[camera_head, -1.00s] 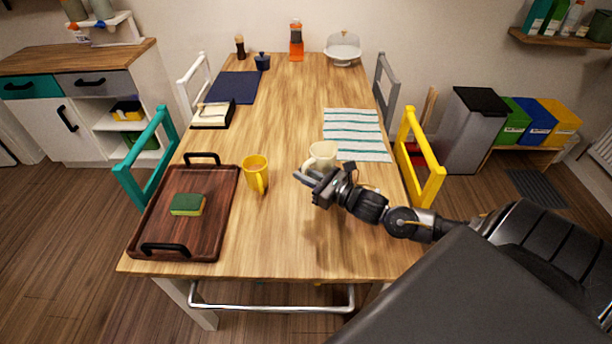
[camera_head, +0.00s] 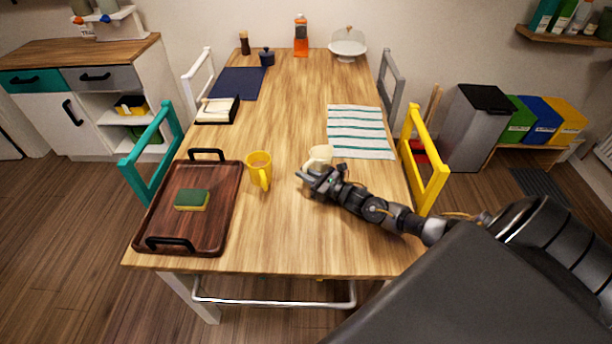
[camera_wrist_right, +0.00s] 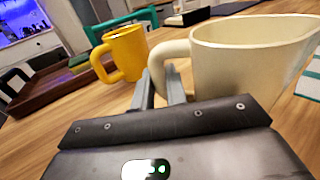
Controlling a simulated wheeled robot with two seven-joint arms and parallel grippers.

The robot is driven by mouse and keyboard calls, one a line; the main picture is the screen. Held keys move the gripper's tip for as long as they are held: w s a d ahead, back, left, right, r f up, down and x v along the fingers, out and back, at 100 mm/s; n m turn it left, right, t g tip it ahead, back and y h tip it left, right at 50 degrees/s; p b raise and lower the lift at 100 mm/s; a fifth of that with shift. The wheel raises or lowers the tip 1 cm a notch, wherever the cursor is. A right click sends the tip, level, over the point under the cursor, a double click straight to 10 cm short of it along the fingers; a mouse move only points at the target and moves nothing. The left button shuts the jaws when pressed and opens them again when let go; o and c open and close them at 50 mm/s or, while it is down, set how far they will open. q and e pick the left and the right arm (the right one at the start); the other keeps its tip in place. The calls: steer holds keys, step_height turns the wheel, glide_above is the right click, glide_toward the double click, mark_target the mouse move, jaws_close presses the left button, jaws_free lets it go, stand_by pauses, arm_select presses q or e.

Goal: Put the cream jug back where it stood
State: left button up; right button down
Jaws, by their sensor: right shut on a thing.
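The cream jug (camera_head: 319,155) is upright at the middle of the wooden table, to the right of the yellow mug (camera_head: 259,168). My right gripper (camera_head: 308,176) is at its near side. In the right wrist view the jug (camera_wrist_right: 245,62) fills the right side, and the right gripper's fingers (camera_wrist_right: 161,90) are shut on its handle (camera_wrist_right: 172,55). The jug's base is hidden behind the gripper, so I cannot tell whether it touches the table. My left gripper is not in view.
A brown tray (camera_head: 155,222) with a green-yellow sponge (camera_head: 192,200) is at the left. A striped cloth (camera_head: 360,132) lies to the right beyond the jug. A yellow chair (camera_head: 425,165) stands at the right edge. The table middle beyond the jug is clear.

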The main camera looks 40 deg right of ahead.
steer(key=shift+f, duration=0.35)
steer(key=c, duration=1.4)
jaws_free()
steer(key=shift+f, duration=0.1)
